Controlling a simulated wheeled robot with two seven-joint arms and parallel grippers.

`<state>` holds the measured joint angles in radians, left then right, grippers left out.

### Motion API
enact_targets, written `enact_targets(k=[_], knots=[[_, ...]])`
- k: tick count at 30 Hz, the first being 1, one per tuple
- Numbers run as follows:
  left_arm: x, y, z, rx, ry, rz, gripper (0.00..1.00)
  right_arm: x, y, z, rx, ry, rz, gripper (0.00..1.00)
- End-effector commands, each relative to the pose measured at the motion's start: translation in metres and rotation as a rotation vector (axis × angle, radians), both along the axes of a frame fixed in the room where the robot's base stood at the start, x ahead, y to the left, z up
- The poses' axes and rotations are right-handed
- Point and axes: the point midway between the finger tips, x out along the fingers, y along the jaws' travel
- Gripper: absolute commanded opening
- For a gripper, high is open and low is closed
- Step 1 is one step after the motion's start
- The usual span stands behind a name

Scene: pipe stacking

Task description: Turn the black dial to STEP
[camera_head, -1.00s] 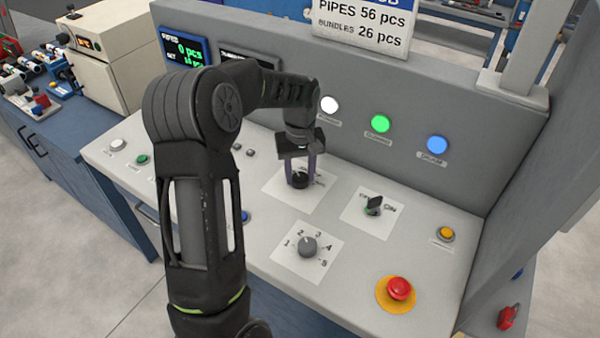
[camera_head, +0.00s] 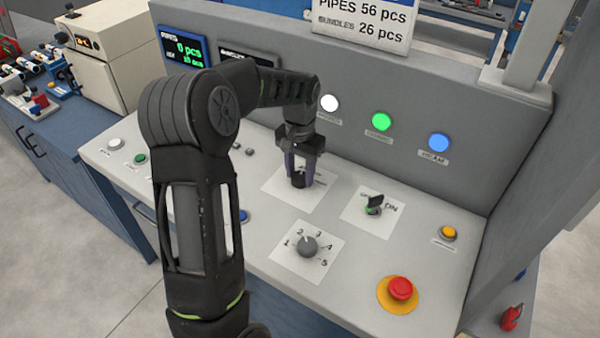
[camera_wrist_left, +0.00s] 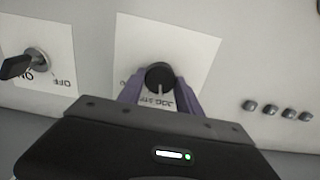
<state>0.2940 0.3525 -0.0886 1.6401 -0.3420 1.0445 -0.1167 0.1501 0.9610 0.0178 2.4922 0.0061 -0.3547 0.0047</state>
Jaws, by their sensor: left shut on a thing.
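The black dial (camera_head: 299,180) sits on a white label plate (camera_head: 322,196) on the grey control panel. My left gripper (camera_head: 299,178) points down over it, with one finger on each side, shut on the dial. In the left wrist view the dial (camera_wrist_left: 159,77) lies between the purple fingers (camera_wrist_left: 157,88). A light pointer line on the dial faces the printed lettering, which is partly hidden; part of it seems to read JOG and STP. I cannot tell exactly which mark the line meets. My right gripper is not in view.
A key switch (camera_head: 374,203) stands right of the dial, and a grey numbered knob (camera_head: 308,246) in front. A red emergency button (camera_head: 400,288) and a yellow button (camera_head: 448,233) are at the right. The upright back panel (camera_head: 350,130) rises close behind the gripper.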

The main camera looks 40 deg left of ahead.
Motion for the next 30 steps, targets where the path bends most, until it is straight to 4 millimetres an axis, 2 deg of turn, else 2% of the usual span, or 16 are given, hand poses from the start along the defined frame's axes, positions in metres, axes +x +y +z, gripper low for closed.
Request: enact_targets(k=[15, 22, 30], knots=[[0.0003, -0.0003, 0.0002, 0.0, -0.001, -0.451, 0.01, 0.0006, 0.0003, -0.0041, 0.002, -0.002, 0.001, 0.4], [0.0002, -0.0002, 0.0003, 0.0, -0.002, -0.562, 0.01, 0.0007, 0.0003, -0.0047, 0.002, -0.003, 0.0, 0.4], [0.0002, -0.0001, 0.0004, 0.0, -0.002, -0.601, 0.01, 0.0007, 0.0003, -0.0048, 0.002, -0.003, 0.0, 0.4]])
